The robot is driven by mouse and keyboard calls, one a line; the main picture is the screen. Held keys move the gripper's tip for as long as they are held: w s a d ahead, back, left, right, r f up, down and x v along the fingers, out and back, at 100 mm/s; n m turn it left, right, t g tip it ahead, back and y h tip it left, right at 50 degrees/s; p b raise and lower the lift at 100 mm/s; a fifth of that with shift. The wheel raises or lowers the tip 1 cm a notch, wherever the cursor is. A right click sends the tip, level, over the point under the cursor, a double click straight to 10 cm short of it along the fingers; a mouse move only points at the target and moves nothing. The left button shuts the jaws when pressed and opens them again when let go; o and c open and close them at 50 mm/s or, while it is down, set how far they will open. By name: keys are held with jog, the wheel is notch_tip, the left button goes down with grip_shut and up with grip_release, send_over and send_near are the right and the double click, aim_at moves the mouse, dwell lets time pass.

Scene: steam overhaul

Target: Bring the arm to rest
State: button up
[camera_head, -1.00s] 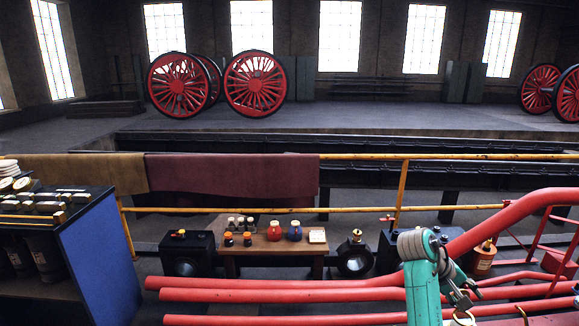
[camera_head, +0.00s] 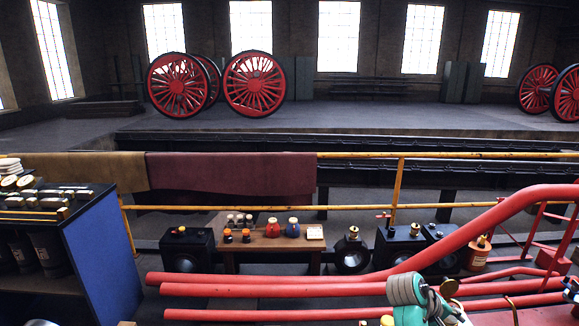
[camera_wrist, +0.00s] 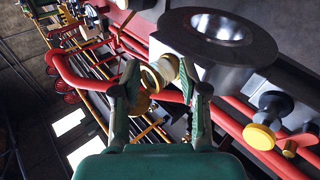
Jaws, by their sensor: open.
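My gripper (camera_wrist: 160,78) is open in the wrist view, its two green fingers spread apart. A brass fitting with a pale ring (camera_wrist: 158,73) shows between and beyond the fingertips; I cannot tell how far off it is, and nothing is clearly held. In the head view my teal arm (camera_head: 409,314) with its grey coil stands low at the bottom right, in front of the red pipes (camera_head: 270,290). Its lower part is cut off by the picture edge.
A dark metal body with a round opening (camera_wrist: 222,27) and a yellow-capped knob (camera_wrist: 262,135) lie close on the right in the wrist view. A wooden bench (camera_head: 272,243) with small bottles stands behind the pipes. A blue-sided cabinet (camera_head: 103,255) is at left; a yellow railing (camera_head: 400,185) runs behind.

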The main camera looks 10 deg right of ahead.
jog(key=s+a+f+n+t, duration=0.1)
jog(key=s+a+f+t, duration=0.15)
jog(key=a+f, duration=0.35)
jog(key=s+a+f+n+t, duration=0.2)
jog(key=a+f+t, duration=0.15)
jog(key=f, duration=0.45)
jog(key=s+a+f+t+y, duration=0.3)
jog(key=s+a+f+y, duration=0.15)
jog(key=s+a, duration=0.75)
jog(key=s+a+r+t+y, duration=0.25)
jog(key=s+a+r, duration=0.3)
jog(key=s, duration=0.35)
jog(key=s+a+r+t+y, duration=0.1)
jog(key=s+a+r+t, duration=0.25)
jog(key=s+a, duration=0.45)
jog(key=s+r+m+y, duration=0.1)
jog(key=s+r+m, duration=0.1)
jog(key=s+r, duration=0.4)
notch_tip(320, 180, up, 3)
jog(key=shift+s+a+f, duration=0.1)
jog(key=shift+s+a, duration=0.05)
jog(key=shift+a, duration=0.15)
